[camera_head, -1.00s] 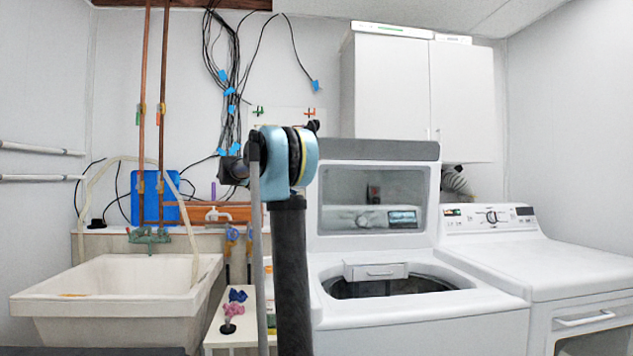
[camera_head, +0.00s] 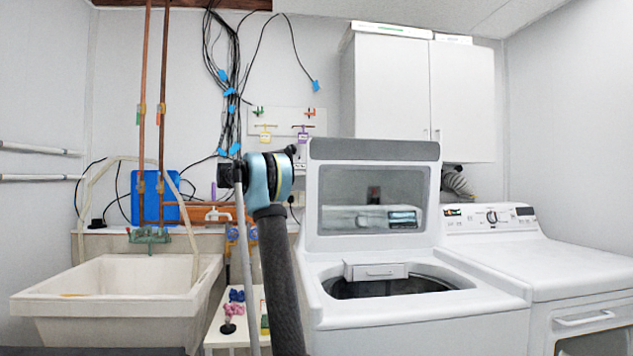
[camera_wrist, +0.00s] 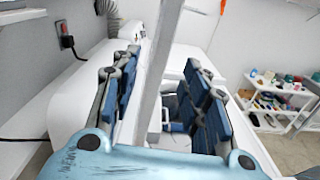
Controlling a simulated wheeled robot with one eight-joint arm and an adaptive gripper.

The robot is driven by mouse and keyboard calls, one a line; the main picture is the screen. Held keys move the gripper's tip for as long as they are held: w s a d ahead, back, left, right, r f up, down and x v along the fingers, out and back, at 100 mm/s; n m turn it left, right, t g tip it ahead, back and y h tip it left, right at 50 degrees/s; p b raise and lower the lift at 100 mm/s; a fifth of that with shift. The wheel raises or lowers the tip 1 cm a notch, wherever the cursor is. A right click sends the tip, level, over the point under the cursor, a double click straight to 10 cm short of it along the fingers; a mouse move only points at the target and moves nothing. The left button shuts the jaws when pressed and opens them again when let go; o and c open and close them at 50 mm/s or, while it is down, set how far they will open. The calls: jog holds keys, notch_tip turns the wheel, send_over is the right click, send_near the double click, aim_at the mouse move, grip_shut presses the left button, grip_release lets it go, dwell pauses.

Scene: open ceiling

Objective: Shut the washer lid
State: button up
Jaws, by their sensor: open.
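The white washer (camera_head: 420,318) stands right of centre in the head view, with its drum opening (camera_head: 390,287) uncovered. Its lid (camera_head: 374,150), white with a grey top edge and a window, stands up open at the back. In the wrist view, the lid (camera_wrist: 155,80) appears edge-on as a tilted pale bar. My gripper (camera_wrist: 160,62) is open, with its blue-padded fingers on either side of that bar. I cannot tell whether either finger touches it. In the head view my gripper is not clearly visible, with my arm left of the lid.
A white dryer (camera_head: 540,262) stands close against the washer's right side. A utility sink (camera_head: 120,290) is at left. A low white stand (camera_head: 246,335) with small items is between sink and washer. White cabinets (camera_head: 385,85) hang above the lid. A stocked shelf (camera_wrist: 280,95) is at right in the wrist view.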

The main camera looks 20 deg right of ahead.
jog(key=x, duration=1.3)
jog(key=shift+d, duration=0.15)
grip_shut()
